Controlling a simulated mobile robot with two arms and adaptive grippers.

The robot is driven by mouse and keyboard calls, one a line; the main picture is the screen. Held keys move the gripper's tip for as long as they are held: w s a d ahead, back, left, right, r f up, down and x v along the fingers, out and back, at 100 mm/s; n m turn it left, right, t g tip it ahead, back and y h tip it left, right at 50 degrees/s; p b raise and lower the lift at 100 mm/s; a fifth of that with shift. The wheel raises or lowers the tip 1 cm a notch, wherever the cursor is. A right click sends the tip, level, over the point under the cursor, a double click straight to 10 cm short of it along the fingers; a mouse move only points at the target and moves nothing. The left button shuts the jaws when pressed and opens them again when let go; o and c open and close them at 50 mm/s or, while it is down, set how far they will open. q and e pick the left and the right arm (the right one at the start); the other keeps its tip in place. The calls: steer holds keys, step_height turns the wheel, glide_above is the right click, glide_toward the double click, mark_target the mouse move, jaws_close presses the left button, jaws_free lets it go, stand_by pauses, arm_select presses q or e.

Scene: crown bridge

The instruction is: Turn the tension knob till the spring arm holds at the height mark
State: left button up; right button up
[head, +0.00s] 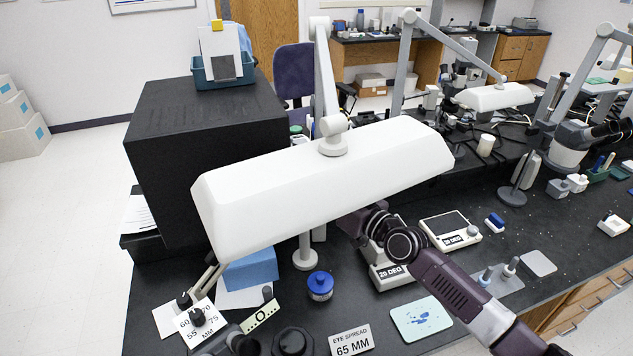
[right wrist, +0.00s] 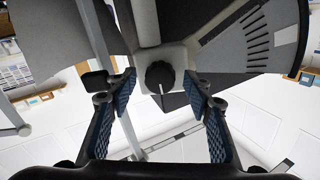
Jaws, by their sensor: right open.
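In the right wrist view a black knob (right wrist: 160,74) sits on a pale square hub. I cannot tell which mark is the height mark. My left gripper is not in view.
A large black box (head: 200,130) stands behind the lamp at left. On the black bench are a blue-lidded jar (head: 320,286), an "EYE SPREAD 65 MM" card (head: 351,341), a "25 DEG" block (head: 391,276) and a pale blue mat (head: 420,319). More lamps and microscopes crowd the right side.

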steer(key=shift+c, duration=0.4)
steer(key=c, duration=1.1)
steer(key=shift+o, duration=0.2)
steer(key=shift+m+b, duration=0.45)
steer(key=shift+m, duration=1.95)
steer(key=o, duration=1.1)
steer(key=shift+o, duration=0.2)
steer(key=v, duration=1.2)
steer(key=shift+r, duration=0.15)
